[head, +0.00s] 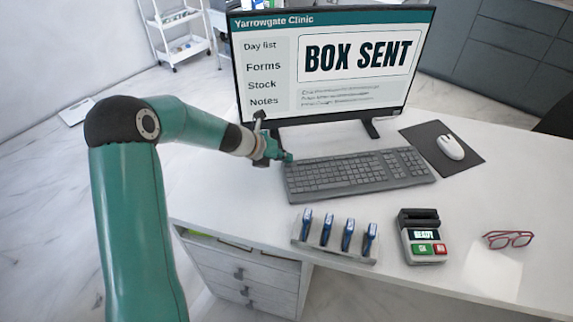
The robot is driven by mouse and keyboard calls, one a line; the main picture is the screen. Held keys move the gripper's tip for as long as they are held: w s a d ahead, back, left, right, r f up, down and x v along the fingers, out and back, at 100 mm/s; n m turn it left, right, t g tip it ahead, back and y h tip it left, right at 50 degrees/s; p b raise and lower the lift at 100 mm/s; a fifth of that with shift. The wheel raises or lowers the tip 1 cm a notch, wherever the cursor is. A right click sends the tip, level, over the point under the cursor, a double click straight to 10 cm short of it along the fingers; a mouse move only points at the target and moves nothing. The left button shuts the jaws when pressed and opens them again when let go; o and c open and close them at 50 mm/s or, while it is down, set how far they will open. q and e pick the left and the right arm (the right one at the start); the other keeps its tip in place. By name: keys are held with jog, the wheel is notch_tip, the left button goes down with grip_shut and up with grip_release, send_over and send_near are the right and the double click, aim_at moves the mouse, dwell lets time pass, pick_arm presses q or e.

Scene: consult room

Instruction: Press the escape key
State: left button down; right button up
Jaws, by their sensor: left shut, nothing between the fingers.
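A dark grey keyboard (358,175) lies on the white desk below the monitor. Its top left corner, where the escape key would sit, is at the fingertips of my left gripper (287,158). That gripper is shut and empty. Its tips are at or just above this corner; I cannot tell whether they touch a key. The escape key itself is too small to make out and may be hidden by the fingers. The monitor (330,62) reads "BOX SENT" under "Yarrowgate Clinic". My right gripper is not in view.
A rack (333,246) with several blue-handled items stands in front of the keyboard. To its right are a card terminal (421,236) reading "READY" and red glasses (508,239). A white mouse (450,146) rests on a dark mat (428,136). The desk (470,205) is clear between these.

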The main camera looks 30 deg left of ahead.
aim_at(285, 165)
pick_arm(q)
jog(key=shift+f, duration=0.4)
dwell(0.6)
jog(key=shift+r, duration=0.1)
jog(key=shift+r+p, duration=0.65)
jog(key=shift+r, duration=0.05)
notch_tip(285, 165, up, 5)
jog(key=p, duration=0.5)
dwell(1.0)
